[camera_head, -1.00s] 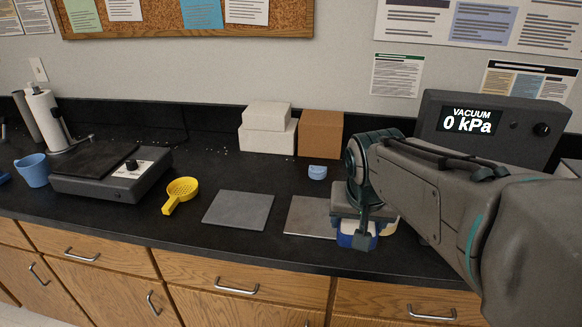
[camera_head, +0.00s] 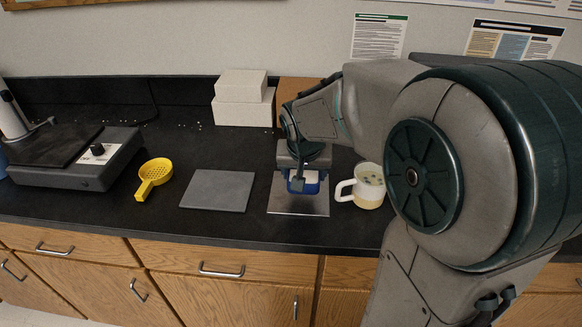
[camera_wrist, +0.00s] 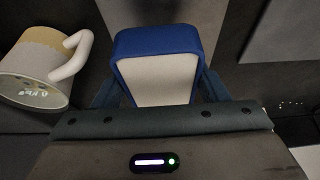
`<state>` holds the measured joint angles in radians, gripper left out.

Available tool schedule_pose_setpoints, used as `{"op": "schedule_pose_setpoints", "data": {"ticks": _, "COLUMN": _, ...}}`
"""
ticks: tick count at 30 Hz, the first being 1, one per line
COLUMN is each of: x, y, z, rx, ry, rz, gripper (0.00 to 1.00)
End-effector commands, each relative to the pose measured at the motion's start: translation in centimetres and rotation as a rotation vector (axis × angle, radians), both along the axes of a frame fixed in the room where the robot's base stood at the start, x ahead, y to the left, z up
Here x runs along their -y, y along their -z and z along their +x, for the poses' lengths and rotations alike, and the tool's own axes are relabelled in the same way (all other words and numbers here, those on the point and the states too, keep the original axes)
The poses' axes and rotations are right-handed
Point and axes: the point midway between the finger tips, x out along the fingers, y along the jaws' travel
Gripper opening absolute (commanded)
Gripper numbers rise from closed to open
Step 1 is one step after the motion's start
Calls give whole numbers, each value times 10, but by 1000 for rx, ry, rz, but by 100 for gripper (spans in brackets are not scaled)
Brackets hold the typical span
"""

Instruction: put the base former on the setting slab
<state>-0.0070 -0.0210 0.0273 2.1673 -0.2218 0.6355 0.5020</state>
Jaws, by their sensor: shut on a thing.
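My gripper (camera_head: 300,178) is shut on the base former, a blue mould (camera_head: 310,188) with a cream-white filling. In the wrist view the base former (camera_wrist: 158,62) sits between my fingers (camera_wrist: 160,95), cream face toward the camera. It is over a light grey metal-like plate (camera_head: 284,206) in the head view; I cannot tell whether it touches it. A darker grey slab (camera_head: 218,190) lies flat to the left, bare. Nothing marks which of the two is the setting slab.
A cream and yellow mug (camera_head: 370,190) stands close right of the gripper. Left are a yellow strainer (camera_head: 155,175) and a grey machine with a dial (camera_head: 75,165). White boxes (camera_head: 243,105) and a brown box (camera_head: 290,88) stand behind. The counter's front edge is near.

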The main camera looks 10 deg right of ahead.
Motion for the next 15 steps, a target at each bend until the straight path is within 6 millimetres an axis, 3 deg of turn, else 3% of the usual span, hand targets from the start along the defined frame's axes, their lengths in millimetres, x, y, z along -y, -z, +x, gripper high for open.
{"op": "schedule_pose_setpoints", "data": {"ticks": 8, "x": -5, "y": 14, "z": 16, "rx": 0, "ry": 1, "rz": 0, "gripper": 26}}
{"op": "schedule_pose_setpoints", "data": {"ticks": 15, "x": -5, "y": 46, "z": 16, "rx": -1, "ry": 0, "rz": -1, "gripper": 26}}
